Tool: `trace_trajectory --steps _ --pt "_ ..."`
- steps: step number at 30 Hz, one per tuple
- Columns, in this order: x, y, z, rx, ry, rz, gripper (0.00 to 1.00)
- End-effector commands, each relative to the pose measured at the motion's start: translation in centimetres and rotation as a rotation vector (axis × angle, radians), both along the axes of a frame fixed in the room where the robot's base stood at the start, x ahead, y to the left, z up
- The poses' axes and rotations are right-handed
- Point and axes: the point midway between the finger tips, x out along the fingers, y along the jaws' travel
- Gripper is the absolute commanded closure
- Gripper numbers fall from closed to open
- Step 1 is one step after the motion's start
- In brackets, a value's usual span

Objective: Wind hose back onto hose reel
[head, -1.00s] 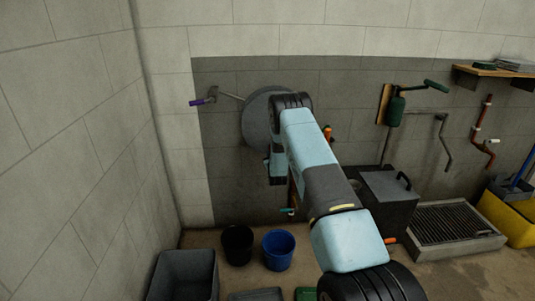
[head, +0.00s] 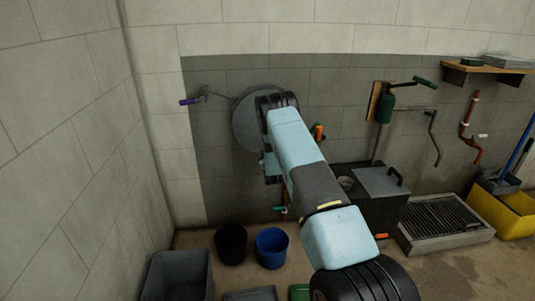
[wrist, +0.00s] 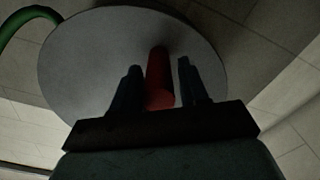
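The hose reel shows as a round grey disc (head: 243,128) on the dark wall panel in the head view, partly hidden by my arm. In the wrist view the reel's grey face (wrist: 85,60) fills the upper middle. A red handle (wrist: 158,72) stands out from it. My gripper (wrist: 158,82) has one dark finger on each side of the handle. A gap shows between the handle and the right finger, so the gripper looks open around it. A green hose (wrist: 28,18) curves at the upper left. My fingertips are hidden in the head view.
A purple-handled fitting (head: 190,101) is left of the reel. Below stand a black bucket (head: 231,243), a blue bucket (head: 271,247) and a grey bin (head: 178,275). A dark lidded box (head: 375,195) and a grated trough (head: 444,220) are at right.

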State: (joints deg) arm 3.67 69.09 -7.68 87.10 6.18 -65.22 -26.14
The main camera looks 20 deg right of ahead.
Motion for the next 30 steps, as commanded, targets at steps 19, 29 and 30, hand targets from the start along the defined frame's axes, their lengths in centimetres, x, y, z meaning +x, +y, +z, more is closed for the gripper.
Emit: trace_trajectory --steps 19,29,30 --pt "-2.4 0.5 0.1 0.0 0.0 0.0 0.43" --pt "-8.8 1.9 0.0 0.0 0.0 0.0 0.43" --pt "-9.5 2.0 0.0 0.0 0.0 0.001 0.43"
